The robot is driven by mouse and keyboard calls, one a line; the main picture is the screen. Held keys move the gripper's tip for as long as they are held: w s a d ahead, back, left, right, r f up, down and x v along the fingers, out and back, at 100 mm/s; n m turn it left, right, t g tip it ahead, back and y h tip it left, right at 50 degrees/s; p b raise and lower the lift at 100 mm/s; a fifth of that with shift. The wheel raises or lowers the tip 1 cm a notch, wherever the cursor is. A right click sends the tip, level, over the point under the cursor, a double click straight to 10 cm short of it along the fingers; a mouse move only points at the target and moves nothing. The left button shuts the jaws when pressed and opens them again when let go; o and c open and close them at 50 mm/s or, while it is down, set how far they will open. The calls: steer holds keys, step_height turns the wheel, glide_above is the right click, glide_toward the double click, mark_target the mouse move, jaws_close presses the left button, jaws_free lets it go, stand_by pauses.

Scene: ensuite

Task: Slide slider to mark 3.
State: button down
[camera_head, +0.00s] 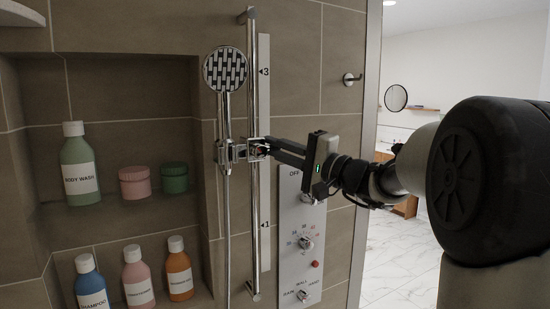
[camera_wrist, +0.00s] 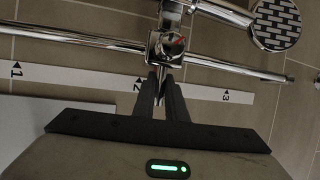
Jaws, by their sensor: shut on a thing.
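The chrome slider (camera_head: 238,151) sits on the vertical shower rail (camera_head: 252,95) and carries the hand shower (camera_head: 225,70). My gripper (camera_head: 266,147) reaches in from the right and is shut on the slider's knob, which it partly hides. In the wrist view, the fingers (camera_wrist: 165,72) close on the slider (camera_wrist: 170,45). The scale strip (camera_head: 265,110) runs beside the rail, with mark 3 (camera_head: 265,72) near the top and mark 1 (camera_head: 266,225) low. The slider is about midway between them. Mark 2 (camera_wrist: 138,83) shows in the wrist view close to the fingers.
A control panel (camera_head: 300,250) with knobs stands right of the rail, below my gripper. A wall hook (camera_head: 352,79) is at upper right. Bottles and jars fill the niche shelves (camera_head: 110,217) at left. The shower hose (camera_head: 227,240) hangs beside the rail. The rail above the slider looks clear.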

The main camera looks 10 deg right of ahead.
step_height(320, 180, up, 18)
steer(key=p, duration=0.3)
steer(key=shift+p, duration=0.3)
steer(key=c, duration=1.8)
jaws_free()
steer(key=shift+f, duration=0.2)
steer(key=b+v, duration=0.3)
steer(key=v, duration=1.4)
steer(key=shift+s+b, duration=0.2)
steer(key=shift+b, duration=0.1)
steer(key=shift+f, duration=0.1)
